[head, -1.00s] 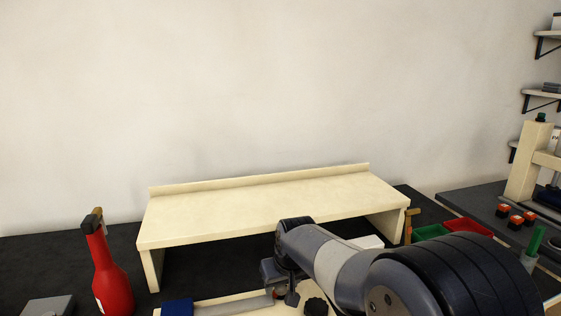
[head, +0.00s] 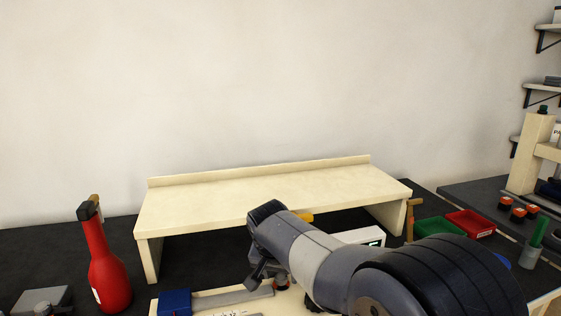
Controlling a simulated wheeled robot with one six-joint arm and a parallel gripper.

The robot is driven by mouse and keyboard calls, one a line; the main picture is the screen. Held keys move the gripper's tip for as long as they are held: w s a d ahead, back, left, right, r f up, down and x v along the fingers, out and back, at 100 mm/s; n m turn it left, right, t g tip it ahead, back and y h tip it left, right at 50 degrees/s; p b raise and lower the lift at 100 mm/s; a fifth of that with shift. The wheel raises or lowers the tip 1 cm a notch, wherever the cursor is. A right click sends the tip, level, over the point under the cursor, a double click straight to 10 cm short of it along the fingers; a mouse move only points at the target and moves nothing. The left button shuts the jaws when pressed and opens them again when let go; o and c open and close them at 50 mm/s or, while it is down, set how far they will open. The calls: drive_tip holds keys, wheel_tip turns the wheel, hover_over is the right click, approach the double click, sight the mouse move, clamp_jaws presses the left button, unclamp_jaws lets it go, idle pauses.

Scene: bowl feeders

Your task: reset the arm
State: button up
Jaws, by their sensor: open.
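My arm reaches in from the lower right in the head view, with its wrist in front of the wooden riser shelf. My gripper (head: 261,274) points down below the wrist, small and partly hidden by the arm. It is open, and I see nothing held in it. It is above the pale board (head: 210,302) on the bench, close to a grey bar with a blue block (head: 174,302) at its left end. I cannot tell how high it is above them.
The riser shelf (head: 270,196) stands behind the arm, its top bare. A red bottle (head: 108,268) stands at left. A green bin (head: 433,229) and a red bin (head: 470,224) are at right, near a grey cup (head: 530,257). A white device (head: 362,238) is under the shelf.

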drive_tip(key=shift+p+v, duration=0.35)
drive_tip(key=shift+v, duration=1.5)
drive_tip(key=shift+w, duration=0.1)
